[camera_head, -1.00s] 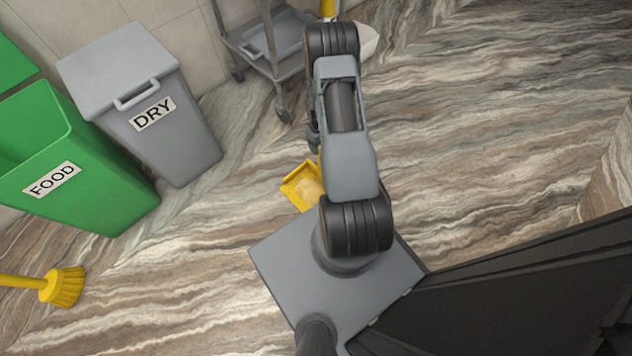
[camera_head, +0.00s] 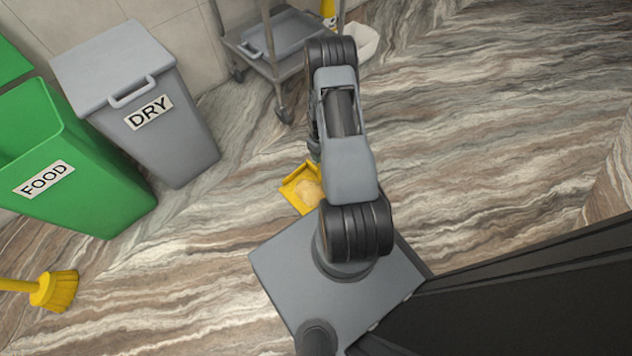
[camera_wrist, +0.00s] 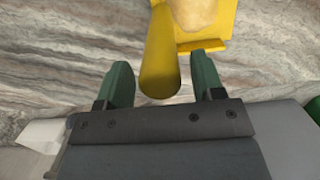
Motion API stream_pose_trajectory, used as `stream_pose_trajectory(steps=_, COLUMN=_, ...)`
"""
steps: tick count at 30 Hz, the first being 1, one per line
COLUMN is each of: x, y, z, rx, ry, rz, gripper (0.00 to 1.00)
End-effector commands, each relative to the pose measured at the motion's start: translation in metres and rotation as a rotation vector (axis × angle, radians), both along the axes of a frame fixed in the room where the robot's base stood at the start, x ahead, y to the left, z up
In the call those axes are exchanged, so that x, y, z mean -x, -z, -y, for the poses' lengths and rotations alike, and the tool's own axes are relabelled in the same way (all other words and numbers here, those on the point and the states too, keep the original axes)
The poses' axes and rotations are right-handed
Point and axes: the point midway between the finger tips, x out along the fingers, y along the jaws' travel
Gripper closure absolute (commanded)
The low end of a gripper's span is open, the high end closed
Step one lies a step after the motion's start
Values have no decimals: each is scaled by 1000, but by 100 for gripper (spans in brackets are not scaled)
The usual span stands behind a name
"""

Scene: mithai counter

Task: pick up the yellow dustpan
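The yellow dustpan (camera_head: 297,190) lies on the marbled floor in the head view, partly hidden behind my arm. A pale tan patch of something rests in its pan. In the wrist view the dustpan's pan (camera_wrist: 228,22) is at the top, and its thick yellow handle (camera_wrist: 160,60) points toward my gripper (camera_wrist: 163,84). The two green fingers are apart, with the handle's end between them and a gap on both sides. I cannot tell how far the handle is below the fingers. My gripper is hidden behind my arm in the head view.
A green FOOD bin (camera_head: 90,190) and a grey DRY bin (camera_head: 175,140) stand at the left. A yellow broom (camera_head: 55,290) is at lower left. A grey cart (camera_head: 262,62) and a white container (camera_head: 362,42) are at the top. Floor at right is clear.

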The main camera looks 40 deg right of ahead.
Motion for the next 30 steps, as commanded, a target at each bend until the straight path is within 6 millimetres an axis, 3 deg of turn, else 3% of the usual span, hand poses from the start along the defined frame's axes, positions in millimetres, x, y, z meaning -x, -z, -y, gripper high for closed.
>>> stream_pose_trajectory(steps=2, x=0, y=0, z=0, rx=0, ry=0, rz=0, gripper=46)
stream_pose_trajectory(steps=19, x=0, y=0, z=0, rx=0, ry=0, rz=0, gripper=100)
stream_pose_trajectory(steps=30, x=0, y=-2, z=0, rx=0, ry=0, rz=0, gripper=100)
